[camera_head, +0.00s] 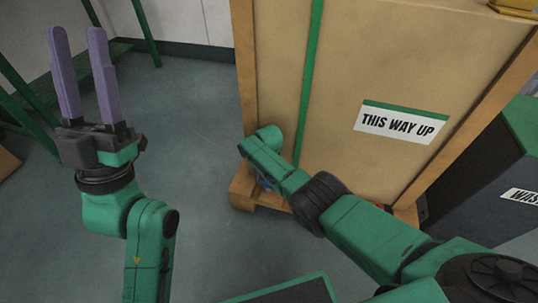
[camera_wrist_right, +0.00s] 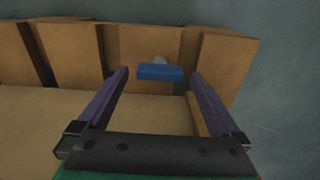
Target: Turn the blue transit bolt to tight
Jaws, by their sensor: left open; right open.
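The blue transit bolt (camera_wrist_right: 160,72) shows in the right wrist view as a blue crossbar on a pale round stem, against the wooden base of the crate. My right gripper (camera_wrist_right: 158,80) is open, with one purple finger on each side of the bar and gaps between. I cannot tell how deep the bar is between the fingers. In the head view a small bit of blue (camera_head: 264,184) shows low by the crate, mostly hidden by my right arm, which also hides the right fingers. My left gripper (camera_head: 77,40) is open and empty, raised at the left, away from the crate.
The tall crate (camera_head: 345,75) with a THIS WAY UP label (camera_head: 401,122) stands on a wooden pallet (camera_head: 241,190). A small red thing (camera_head: 380,207) shows at its base. A dark bin with a green top (camera_head: 524,125) stands right. Floor (camera_head: 205,130) left of the crate is clear.

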